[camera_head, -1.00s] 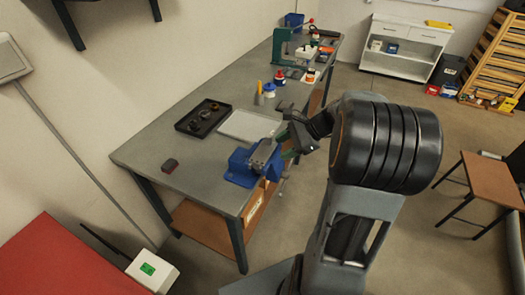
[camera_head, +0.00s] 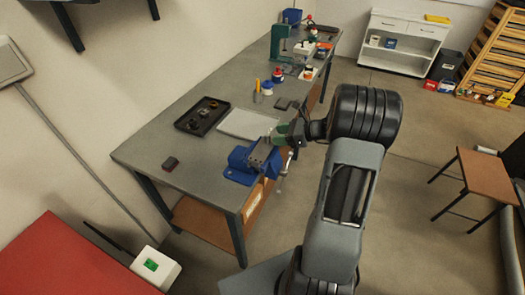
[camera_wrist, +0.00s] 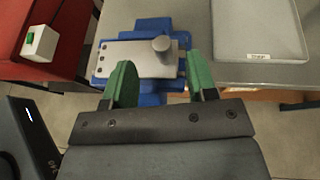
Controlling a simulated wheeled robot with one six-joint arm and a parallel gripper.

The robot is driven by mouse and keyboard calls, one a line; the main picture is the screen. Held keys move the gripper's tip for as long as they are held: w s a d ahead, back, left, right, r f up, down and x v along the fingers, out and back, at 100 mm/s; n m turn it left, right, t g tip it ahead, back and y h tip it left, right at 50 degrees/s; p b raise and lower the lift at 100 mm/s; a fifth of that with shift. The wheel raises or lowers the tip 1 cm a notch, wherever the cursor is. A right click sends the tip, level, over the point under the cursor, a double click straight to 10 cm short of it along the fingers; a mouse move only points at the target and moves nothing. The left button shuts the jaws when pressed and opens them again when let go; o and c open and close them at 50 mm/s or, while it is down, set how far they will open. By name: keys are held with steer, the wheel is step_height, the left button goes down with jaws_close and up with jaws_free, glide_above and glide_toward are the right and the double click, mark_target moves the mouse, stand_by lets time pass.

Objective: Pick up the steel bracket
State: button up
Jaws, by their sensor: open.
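A blue vise (camera_head: 238,167) is on the near edge of the workbench; its blue body also shows in the wrist view (camera_wrist: 153,25). In the head view my gripper (camera_head: 288,133) is at the vise's right end.
A pale tray (camera_head: 247,124) and a black tray with dark parts (camera_head: 202,117) lie behind the vise on the workbench (camera_head: 165,130). Bottles and a green press (camera_head: 281,43) stand farther back. Bare bench lies left of the vise.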

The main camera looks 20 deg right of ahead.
mark_target(269, 135)
steer(key=p+x, duration=0.1)
steer(key=x, duration=0.3)
steer(key=shift+w+r+p, duration=0.1)
steer(key=shift+w+p, duration=0.05)
steer(key=shift+p, duration=0.25)
steer(key=shift+w+a+f, duration=0.25)
steer(key=shift+w+a, duration=0.1)
steer(key=shift+a, duration=0.05)
jaws_close()
